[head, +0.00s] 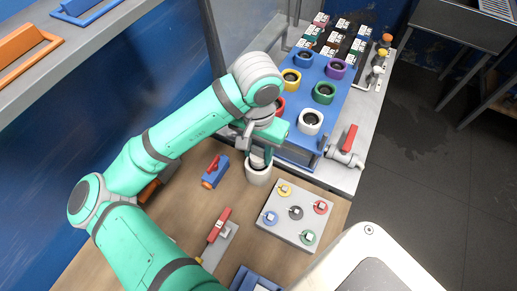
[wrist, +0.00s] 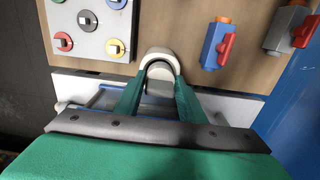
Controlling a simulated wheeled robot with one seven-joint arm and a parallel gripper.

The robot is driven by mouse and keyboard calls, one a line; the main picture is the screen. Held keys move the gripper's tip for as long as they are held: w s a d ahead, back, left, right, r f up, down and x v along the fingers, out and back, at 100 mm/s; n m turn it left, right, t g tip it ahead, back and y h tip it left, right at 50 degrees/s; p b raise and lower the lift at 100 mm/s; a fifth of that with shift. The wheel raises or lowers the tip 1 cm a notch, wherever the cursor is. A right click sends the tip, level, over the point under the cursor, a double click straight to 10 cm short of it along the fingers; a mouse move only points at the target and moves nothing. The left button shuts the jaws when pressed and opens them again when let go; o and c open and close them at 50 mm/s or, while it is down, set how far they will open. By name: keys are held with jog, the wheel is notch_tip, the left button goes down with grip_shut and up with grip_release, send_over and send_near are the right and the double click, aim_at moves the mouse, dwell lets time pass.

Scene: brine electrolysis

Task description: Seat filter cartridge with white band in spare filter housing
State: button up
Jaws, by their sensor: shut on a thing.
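A blue block (head: 303,82) with several coloured rings stands behind, near a red-handled valve (head: 348,140). A grey panel with coloured discs (head: 294,238) lies to the right front. A blue red-handled valve (head: 215,171) and a grey one (head: 217,232) lie to the left.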

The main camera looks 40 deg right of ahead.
jog(key=shift+s+f, duration=0.1)
jog(key=shift+f, duration=0.2)
jog(key=shift+f, duration=0.1)
dwell(0.8)
jog(key=shift+f, duration=0.5)
dwell(0.4)
dwell(0.3)
jog(key=shift+f, duration=0.15)
jog(key=shift+r, duration=0.2)
dwell(0.7)
dwell(0.5)
jog(key=shift+w, duration=0.2)
dwell(0.4)
